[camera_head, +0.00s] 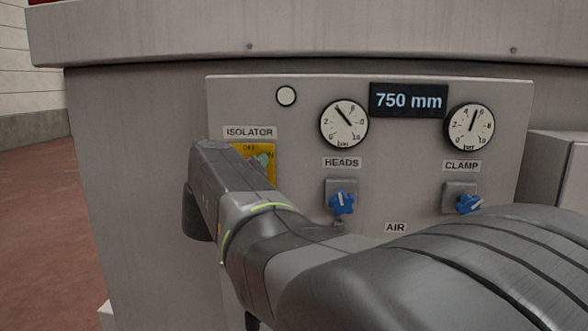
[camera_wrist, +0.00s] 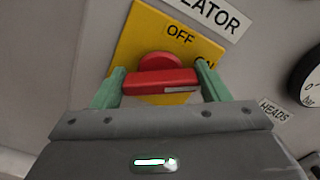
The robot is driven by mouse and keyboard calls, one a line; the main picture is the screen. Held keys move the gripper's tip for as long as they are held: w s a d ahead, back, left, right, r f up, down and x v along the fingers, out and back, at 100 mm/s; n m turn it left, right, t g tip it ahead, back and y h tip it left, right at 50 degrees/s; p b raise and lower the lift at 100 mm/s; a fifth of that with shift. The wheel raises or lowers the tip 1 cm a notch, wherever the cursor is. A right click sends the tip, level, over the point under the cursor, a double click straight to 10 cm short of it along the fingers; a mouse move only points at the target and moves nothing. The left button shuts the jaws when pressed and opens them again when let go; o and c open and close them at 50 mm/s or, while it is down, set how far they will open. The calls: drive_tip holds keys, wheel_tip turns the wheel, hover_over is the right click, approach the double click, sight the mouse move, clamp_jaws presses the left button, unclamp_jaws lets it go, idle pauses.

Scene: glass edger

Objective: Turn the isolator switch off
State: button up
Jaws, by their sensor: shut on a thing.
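The isolator switch has a red handle (camera_wrist: 162,78) on a yellow plate (camera_wrist: 133,42), marked OFF at the top and ON to its right. In the wrist view the handle's bar lies across the picture, with a pale stripe toward its right end. My gripper (camera_wrist: 160,72) is shut on the handle, one green finger at each end of the bar. In the head view my wrist covers most of the yellow plate (camera_head: 271,175). There the gripper (camera_head: 262,160) shows only as a bit of green, and the handle is mostly hidden.
Right of the isolator are a HEADS knob (camera_head: 342,203) and a CLAMP knob (camera_head: 468,204), both blue. Above them are two round gauges (camera_head: 344,124) and a display (camera_head: 408,100) reading 750 mm. My arm fills the lower right, close to the panel (camera_head: 300,130).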

drive_tip(key=n+p, duration=0.4)
drive_tip(key=n, duration=0.1)
drive_tip(key=shift+a+r+p, duration=0.1)
drive_tip(key=shift+r+p, duration=0.05)
drive_tip(key=shift+p, duration=0.15)
drive_tip(key=n+p, duration=0.3)
drive_tip(key=n, duration=0.1)
drive_tip(key=shift+n, duration=0.3)
drive_tip(key=shift+f+n+p, duration=0.3)
drive_tip(key=shift+n+p, duration=0.25)
drive_tip(key=shift+n, duration=0.45)
drive_tip(key=o, duration=1)
drive_tip(key=shift+c, duration=0.2)
drive_tip(key=shift+s, duration=0.15)
drive_tip(key=s+b, duration=0.2)
drive_tip(key=s, duration=1.1)
drive_tip(key=shift+s+a, duration=0.25)
drive_tip(key=shift+s, duration=0.05)
